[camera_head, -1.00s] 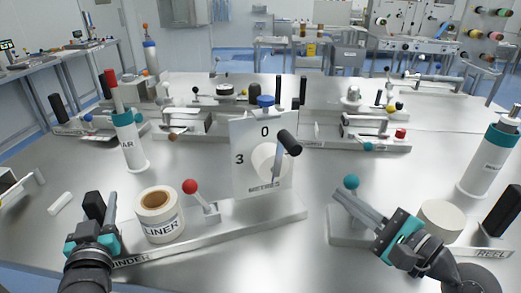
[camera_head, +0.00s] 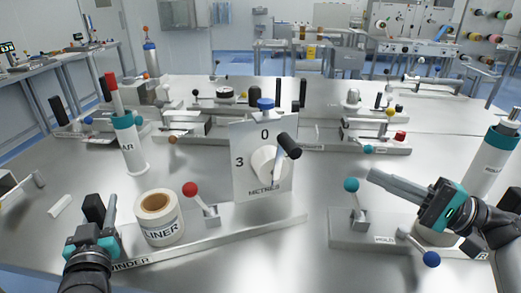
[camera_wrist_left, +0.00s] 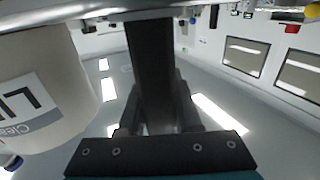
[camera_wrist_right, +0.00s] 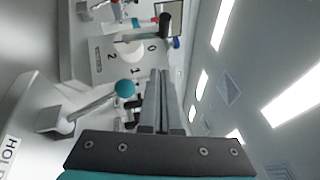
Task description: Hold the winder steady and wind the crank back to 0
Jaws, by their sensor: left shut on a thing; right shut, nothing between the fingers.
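The winder (camera_head: 225,232) is a long metal base with a white upright dial plate (camera_head: 248,150) marked 0 and 3 on the visible face. Its crank has a white hub (camera_head: 265,163) and a black handle (camera_head: 289,146) pointing to the upper right, between the 0 and the plate's right edge. My left gripper (camera_head: 104,222) is shut on the black upright grip (camera_head: 94,207) at the winder's left end; that grip fills the middle of the left wrist view (camera_wrist_left: 152,70). My right gripper (camera_head: 373,175) is shut and empty, apart from the crank, to its right; the right wrist view shows the plate (camera_wrist_right: 105,65) beyond its fingers.
A liner roll (camera_head: 160,220) and a red-ball lever (camera_head: 191,189) stand on the winder. A HOLD-labelled base (camera_head: 348,228) with teal-ball (camera_head: 351,185) and blue-ball levers (camera_head: 431,259) lies below my right gripper. Bare table separates the two bases.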

